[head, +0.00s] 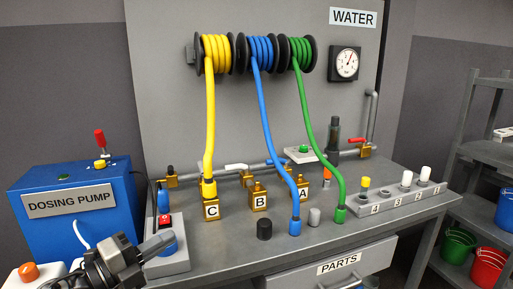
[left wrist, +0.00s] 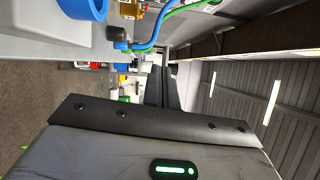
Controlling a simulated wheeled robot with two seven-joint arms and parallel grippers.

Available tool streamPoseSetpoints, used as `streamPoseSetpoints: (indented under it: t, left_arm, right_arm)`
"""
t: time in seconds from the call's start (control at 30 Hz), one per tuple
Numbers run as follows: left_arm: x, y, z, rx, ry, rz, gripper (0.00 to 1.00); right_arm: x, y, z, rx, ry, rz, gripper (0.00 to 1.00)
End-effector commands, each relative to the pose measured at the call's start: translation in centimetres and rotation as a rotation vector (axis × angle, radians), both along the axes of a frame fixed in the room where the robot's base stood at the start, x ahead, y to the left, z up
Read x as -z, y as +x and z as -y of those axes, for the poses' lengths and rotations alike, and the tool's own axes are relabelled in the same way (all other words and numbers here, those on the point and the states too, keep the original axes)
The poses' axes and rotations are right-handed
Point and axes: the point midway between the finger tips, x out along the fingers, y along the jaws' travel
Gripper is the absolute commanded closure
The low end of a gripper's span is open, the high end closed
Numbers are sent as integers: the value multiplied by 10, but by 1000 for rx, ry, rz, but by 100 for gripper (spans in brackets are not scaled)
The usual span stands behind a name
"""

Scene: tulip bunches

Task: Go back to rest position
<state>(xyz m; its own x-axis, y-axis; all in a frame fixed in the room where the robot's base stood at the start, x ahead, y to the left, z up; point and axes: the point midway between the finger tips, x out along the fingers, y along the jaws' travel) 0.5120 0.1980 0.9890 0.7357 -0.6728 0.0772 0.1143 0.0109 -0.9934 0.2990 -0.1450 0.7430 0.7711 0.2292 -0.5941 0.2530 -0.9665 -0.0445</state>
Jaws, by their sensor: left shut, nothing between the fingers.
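The shut fingers also show in the left wrist view (left wrist: 158,88), pointing away from the camera. My right gripper is in neither view. The yellow hose (head: 209,125) ends at the brass fitting marked C (head: 211,208). The blue hose (head: 267,125) and green hose (head: 305,110) hang down to blue and green ends on the bench.
The blue dosing pump (head: 75,230) stands left of the bench (head: 225,262). A black cap (head: 264,229) and a grey cap (head: 314,216) stand on the bench. A numbered rack (head: 390,204) is at the right. Shelves with buckets (head: 457,246) stand farther right.

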Motion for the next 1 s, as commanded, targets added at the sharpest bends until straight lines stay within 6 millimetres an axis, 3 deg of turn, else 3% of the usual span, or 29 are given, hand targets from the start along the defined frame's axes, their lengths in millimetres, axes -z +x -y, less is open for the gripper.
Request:
streamPoseSetpoints:
  t: [0.03, 0.2, 0.3, 0.4, 0.5, 0.6, 1.0]
  left_arm:
    - [27, -16, 11, -66, -207, -125, 100]
    - [127, -76, 17, -390, -766, -611, 100]
    - [179, -121, 24, -557, -968, -872, 100]
    - [214, -161, 35, -678, -1100, -1076, 100]
    - [234, -191, 45, -755, -1180, -1217, 100]
    - [242, -207, 51, -793, -1220, -1292, 100]
    - [245, -211, 53, -801, -1229, -1310, 100]
  right_arm:
    - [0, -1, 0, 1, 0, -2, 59]
    - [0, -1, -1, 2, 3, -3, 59]
    - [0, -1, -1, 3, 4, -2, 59]
    - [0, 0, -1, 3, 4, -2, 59]
    - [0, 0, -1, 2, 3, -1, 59]
    - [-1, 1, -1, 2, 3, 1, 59]
    - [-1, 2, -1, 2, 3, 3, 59]
